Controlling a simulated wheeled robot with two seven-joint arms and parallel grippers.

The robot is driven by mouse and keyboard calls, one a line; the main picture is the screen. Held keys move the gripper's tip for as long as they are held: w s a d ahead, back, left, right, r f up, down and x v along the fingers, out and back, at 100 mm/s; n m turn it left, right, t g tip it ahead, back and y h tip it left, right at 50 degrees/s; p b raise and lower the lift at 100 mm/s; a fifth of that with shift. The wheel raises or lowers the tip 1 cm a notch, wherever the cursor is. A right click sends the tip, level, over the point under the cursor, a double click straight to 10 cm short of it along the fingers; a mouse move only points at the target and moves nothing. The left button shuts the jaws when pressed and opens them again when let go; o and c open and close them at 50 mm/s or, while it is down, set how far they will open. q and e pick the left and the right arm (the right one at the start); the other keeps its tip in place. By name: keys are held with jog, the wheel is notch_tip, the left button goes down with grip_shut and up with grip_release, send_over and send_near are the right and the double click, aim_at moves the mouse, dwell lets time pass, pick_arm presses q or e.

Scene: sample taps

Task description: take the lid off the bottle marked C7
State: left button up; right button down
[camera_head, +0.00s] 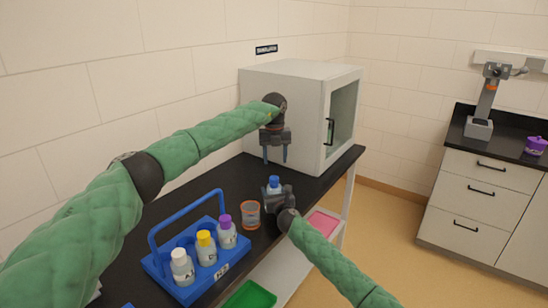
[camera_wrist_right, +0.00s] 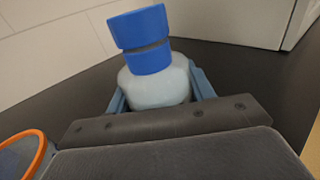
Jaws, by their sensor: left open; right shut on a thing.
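A bottle with a blue lid (camera_head: 273,181) stands out near the middle of the black bench. It also shows in the right wrist view, with a pale round body (camera_wrist_right: 158,88) and the blue lid (camera_wrist_right: 142,40) on its neck. I cannot see a C7 mark on it. My right gripper (camera_head: 275,195) is shut around the bottle's body, below the lid. Its blue fingers show on both sides of the body in the wrist view. My left gripper (camera_head: 276,156) is open and empty, pointing down, above the blue lid and apart from it.
A blue rack (camera_head: 158,262) holds bottles with white, yellow (camera_head: 206,247) and purple lids. An orange-rimmed cup (camera_head: 250,214) stands between rack and right gripper. A white cabinet (camera_head: 290,82) stands behind my left gripper. Pink (camera_head: 322,224) and green (camera_head: 250,297) trays lie below the bench.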

aim_at(274, 178)
pick_arm(q)
jog(key=m, duration=0.5)
jog(key=shift+s+a+m, duration=0.1)
jog(key=shift+a+m, duration=0.05)
jog(key=shift+m, duration=0.25)
jog(key=m, duration=0.7)
jog(key=shift+f, duration=3.95)
jog(key=shift+a, duration=0.1)
jog(key=c, duration=1)
jog(key=shift+r, duration=0.3)
jog(key=shift+r, duration=0.7)
